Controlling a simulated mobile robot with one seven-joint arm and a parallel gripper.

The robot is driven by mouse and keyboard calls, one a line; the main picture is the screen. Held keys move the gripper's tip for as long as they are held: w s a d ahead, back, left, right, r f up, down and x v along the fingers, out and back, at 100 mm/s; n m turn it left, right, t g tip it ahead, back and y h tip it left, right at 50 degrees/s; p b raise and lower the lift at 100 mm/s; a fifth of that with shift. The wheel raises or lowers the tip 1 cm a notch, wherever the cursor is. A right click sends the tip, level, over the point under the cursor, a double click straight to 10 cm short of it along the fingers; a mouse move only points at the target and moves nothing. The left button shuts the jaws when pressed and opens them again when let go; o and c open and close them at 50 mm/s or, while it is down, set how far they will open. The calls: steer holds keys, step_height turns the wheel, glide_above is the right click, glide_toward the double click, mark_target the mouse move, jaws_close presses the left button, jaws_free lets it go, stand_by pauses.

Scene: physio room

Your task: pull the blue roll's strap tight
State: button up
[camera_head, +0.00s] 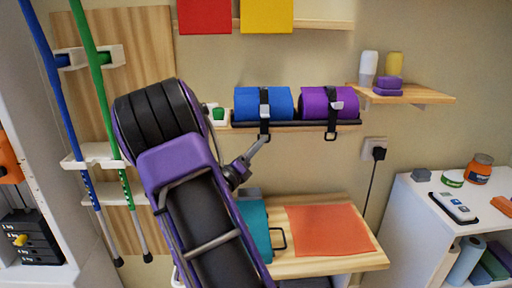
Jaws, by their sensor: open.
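The blue roll (247,104) lies on a dark tray on the wall shelf. A black strap (264,97) with a light buckle (264,111) runs around its middle. The strap's end hangs below the shelf edge at the front. My gripper (260,146) reaches up from the lower left, with its tips just under the hanging strap end. Its fingers are open; I cannot tell whether they touch the strap or sit around it.
A purple roll (315,103) with its own hanging strap sits close on the right. A small shelf (410,95) with bottles juts out at right. Blue and green poles stand at left.

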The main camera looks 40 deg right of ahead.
jaws_close()
stand_by(1.4)
